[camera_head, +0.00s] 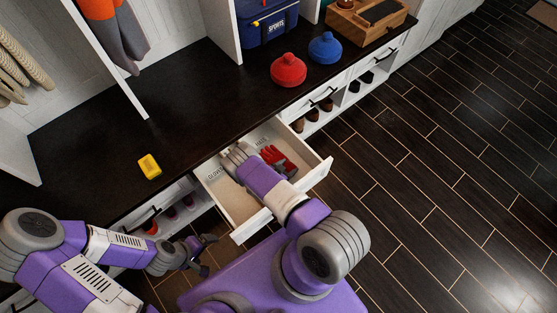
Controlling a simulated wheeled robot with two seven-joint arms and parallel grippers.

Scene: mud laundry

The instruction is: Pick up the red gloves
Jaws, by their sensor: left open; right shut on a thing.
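The red gloves (279,157) lie inside the open drawer (314,174), in the part beside the HATS label. My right arm reaches into the drawer. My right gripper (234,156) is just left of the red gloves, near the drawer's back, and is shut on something. Its fingertips are small and pale here, and I cannot make out what is between them. My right wrist hides part of the drawer floor and perhaps part of the gloves. My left gripper (209,255) is open and empty, low in front of the bench and left of the drawer.
A yellow block (149,166) lies on the dark bench top (190,110). A red hat-like item (288,70), a blue one (325,48), a blue bag (268,22) and a wooden box (365,20) stand farther back. Shoes sit below the bench. The dark floor at right is clear.

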